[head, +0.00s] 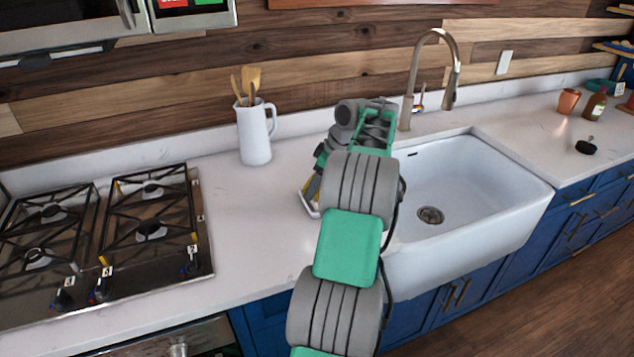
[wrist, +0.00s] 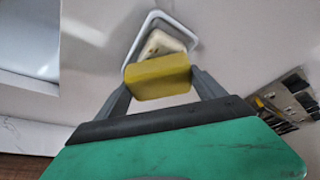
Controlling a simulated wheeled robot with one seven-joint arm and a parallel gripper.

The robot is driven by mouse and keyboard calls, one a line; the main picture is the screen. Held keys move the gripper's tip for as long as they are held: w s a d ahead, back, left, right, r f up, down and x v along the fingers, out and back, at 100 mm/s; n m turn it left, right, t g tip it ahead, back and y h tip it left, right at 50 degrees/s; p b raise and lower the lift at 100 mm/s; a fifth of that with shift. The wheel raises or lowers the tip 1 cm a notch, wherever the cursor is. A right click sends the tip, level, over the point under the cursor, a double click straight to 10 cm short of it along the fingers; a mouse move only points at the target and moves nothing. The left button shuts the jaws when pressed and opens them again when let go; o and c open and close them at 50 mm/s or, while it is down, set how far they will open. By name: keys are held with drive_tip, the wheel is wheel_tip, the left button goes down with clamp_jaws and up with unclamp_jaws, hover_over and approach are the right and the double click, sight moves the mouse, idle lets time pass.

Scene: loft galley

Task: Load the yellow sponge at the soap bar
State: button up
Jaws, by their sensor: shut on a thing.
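The yellow sponge (wrist: 158,76) is held between the two fingers of my gripper (wrist: 160,84) in the wrist view. In the head view my arm hides most of this spot; only an edge of the dish (head: 309,206) shows left of the arm.
A white sink (head: 470,190) with a tall faucet (head: 412,80) is to the right of my arm. A white pitcher of wooden utensils (head: 254,135) stands at the back left. A gas cooktop (head: 205,250) is at the left. The counter between cooktop and dish is clear.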

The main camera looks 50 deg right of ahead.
drive_tip(key=shift+r+p, duration=3.45)
drive_tip(key=shift+r, duration=0.1)
drive_tip(key=shift+f, duration=0.1)
